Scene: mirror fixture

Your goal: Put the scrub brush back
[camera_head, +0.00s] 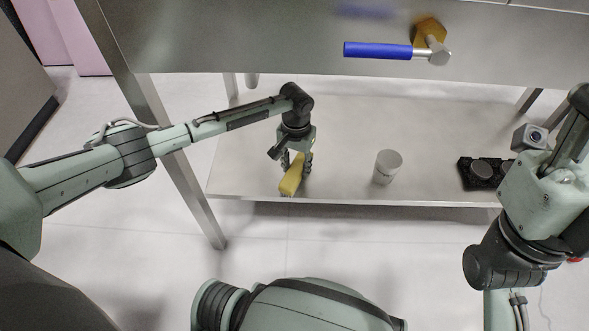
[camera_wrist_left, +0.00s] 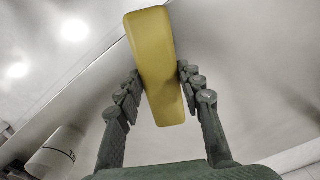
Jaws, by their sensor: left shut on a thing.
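The scrub brush shows as a yellow block (camera_head: 291,181) near the front edge of the lower shelf. My left gripper (camera_head: 297,166) points down over it and is shut on it. In the left wrist view the yellow block (camera_wrist_left: 157,65) sits between the two dark fingers, sticking out beyond their tips. No bristles show. I cannot tell whether the block touches the shelf. My right arm's wrist and its small camera (camera_head: 531,137) are at the right edge; its fingers are not clearly seen.
The steel lower shelf (camera_head: 335,135) holds a white canister (camera_head: 387,167) right of the brush and a black tray (camera_head: 467,180) with dark round pieces. A blue-handled hammer (camera_head: 378,50) lies on the upper steel top (camera_head: 240,40) by a yellow-brown block. A table leg (camera_head: 190,195) stands left.

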